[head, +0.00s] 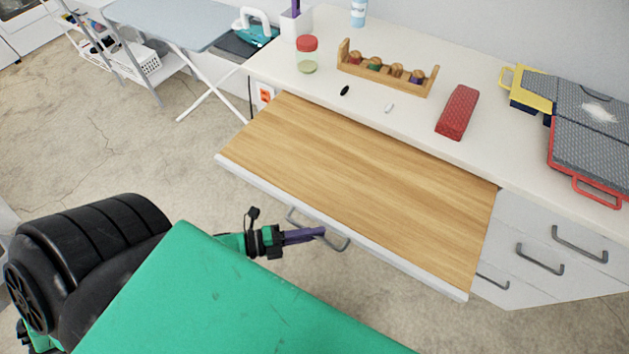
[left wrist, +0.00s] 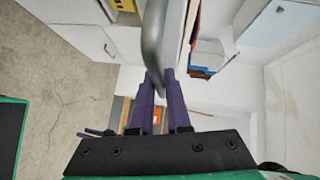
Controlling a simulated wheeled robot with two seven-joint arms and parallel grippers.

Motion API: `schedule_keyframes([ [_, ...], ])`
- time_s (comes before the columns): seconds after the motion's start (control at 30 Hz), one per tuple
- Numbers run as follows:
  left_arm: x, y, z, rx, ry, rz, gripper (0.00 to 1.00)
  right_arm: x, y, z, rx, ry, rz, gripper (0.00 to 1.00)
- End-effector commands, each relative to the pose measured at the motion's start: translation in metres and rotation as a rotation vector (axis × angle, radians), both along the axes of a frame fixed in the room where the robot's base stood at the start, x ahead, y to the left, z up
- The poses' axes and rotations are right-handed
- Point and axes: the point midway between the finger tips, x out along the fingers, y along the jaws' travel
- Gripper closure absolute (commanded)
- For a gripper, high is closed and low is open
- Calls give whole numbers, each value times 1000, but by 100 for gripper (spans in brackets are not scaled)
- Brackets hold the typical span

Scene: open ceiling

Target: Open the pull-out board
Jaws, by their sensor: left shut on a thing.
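The pull-out board (head: 370,185) is a wooden surface with a white front edge. It sticks out from under the white counter, well extended over the floor. Its grey bar handle (head: 334,241) is on the front edge. My left gripper (head: 318,232) has purple fingers and is shut on this handle. In the left wrist view the purple fingers (left wrist: 160,92) close around the grey handle (left wrist: 154,40). My right gripper is not in view.
The white counter (head: 400,118) holds a jar (head: 307,57), a wooden rack (head: 385,72), a red case (head: 458,112) and grey cases (head: 590,140). Drawers with grey handles (head: 540,258) are at right. An ironing board (head: 180,22) stands at back left. Floor at left is clear.

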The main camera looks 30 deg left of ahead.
Motion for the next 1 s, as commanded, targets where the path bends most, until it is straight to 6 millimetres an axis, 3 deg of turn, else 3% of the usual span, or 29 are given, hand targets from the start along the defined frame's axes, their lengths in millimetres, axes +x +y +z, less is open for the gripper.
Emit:
schedule_keyframes([
  [0.2, 0, 0, -1, 1, 1, 0, 100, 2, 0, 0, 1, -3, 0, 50],
  [0.23, 0, 0, -1, 1, 1, 0, 78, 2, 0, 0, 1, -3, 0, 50],
  [0.3, 0, 0, -1, 1, 1, 0, 55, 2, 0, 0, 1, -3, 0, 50],
  [0.8, 0, 0, 0, 0, 0, 0, 55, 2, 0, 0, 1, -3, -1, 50],
  [1.0, -13, 15, 0, 2, 4, 1, 55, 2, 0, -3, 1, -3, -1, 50],
])
